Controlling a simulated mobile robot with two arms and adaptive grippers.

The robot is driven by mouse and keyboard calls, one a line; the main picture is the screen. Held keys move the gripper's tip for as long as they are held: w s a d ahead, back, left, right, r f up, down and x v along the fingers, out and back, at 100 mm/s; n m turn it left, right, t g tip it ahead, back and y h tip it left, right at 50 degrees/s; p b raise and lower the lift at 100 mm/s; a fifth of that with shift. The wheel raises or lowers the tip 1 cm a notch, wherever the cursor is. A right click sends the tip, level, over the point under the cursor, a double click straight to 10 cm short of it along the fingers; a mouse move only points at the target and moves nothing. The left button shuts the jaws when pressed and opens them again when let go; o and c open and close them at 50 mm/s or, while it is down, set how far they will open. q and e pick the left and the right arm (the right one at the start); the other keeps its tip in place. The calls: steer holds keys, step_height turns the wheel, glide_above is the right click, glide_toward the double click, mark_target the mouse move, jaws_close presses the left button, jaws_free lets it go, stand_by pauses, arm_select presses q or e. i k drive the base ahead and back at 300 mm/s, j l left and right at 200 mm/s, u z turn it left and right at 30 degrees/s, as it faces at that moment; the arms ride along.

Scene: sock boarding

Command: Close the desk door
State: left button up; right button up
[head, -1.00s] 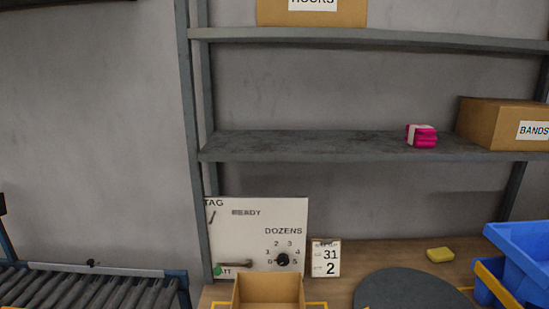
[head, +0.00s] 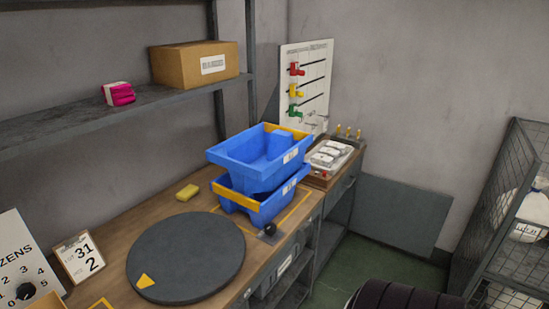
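The wooden-topped desk (head: 185,221) runs along the wall in the head view, with a grey front of drawers and open shelf spaces below. A flat grey panel (head: 402,216), which looks like the desk door, stands out to the right of the desk's far end, close to the back wall. It appears swung open, away from the desk front. Its hinge side is partly hidden by the desk's end. Neither of my grippers is in view.
Stacked blue bins (head: 262,160) and a round dark turntable (head: 187,257) are on the desk. A wire cage (head: 510,215) stands at the right. A dark ribbed shape (head: 400,295) at the bottom is unclear. Green floor (head: 372,262) shows before the panel.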

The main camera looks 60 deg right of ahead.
mark_target(411, 218)
steer(key=k+l+z, duration=0.3)
steer(key=l, duration=0.9)
steer(key=l+z, duration=0.35)
steer(key=l, duration=0.8)
